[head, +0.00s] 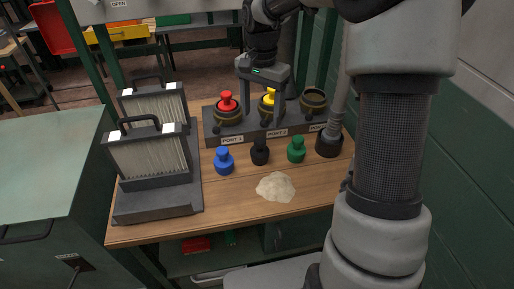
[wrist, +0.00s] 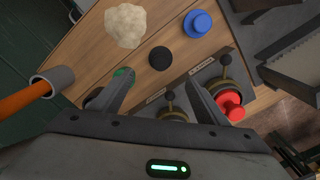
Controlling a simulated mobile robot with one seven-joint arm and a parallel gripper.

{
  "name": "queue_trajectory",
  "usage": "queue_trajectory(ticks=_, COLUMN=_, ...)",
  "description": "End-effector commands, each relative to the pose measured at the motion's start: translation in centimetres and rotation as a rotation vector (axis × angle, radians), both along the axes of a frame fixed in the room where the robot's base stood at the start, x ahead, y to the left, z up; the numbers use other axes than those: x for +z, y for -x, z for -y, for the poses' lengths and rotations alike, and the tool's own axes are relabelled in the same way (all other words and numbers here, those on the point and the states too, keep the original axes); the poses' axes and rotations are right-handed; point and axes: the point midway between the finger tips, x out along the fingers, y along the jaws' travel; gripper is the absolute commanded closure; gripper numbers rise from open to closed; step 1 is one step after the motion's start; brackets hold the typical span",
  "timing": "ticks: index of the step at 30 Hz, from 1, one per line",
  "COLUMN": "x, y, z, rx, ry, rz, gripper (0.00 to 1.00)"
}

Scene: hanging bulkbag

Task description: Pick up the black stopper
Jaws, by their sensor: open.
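The black stopper (head: 260,155) stands upright on the wooden table, in front of the port block and between the blue and green stoppers. It also shows in the wrist view (wrist: 160,58) as a dark round shape, just beyond the gap between the fingertips. My gripper (head: 264,112) points down over the port block, above and behind the black stopper. Its two fingers are apart in the wrist view (wrist: 162,80), with nothing between them. The yellow stopper (head: 270,97) is partly hidden behind my gripper.
The blue stopper (head: 224,160) and green stopper (head: 296,149) flank the black one. A pale powder heap (head: 276,187) lies in front. The red stopper (head: 227,101) sits in the left port of the port block (head: 232,140). Filter panels (head: 148,157) stand at left.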

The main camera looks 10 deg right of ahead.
Motion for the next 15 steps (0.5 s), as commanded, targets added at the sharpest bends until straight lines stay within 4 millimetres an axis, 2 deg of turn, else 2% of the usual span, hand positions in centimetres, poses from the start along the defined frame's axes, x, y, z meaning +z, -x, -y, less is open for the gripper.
queue_trajectory(ticks=1, x=-1.4, y=0.1, z=0.1, rx=0.001, ry=0.0, rz=-0.004, gripper=0.32)
queue_trajectory(ticks=3, x=-3.0, y=0.2, z=0.0, rx=0.002, ry=-0.001, rz=-0.006, gripper=0.32)
queue_trajectory(ticks=9, x=-7.2, y=0.1, z=0.0, rx=0.002, ry=-0.001, rz=-0.004, gripper=0.32)
queue_trajectory(ticks=15, x=-9.5, y=0.1, z=0.0, rx=0.002, ry=0.0, rz=-0.001, gripper=0.32)
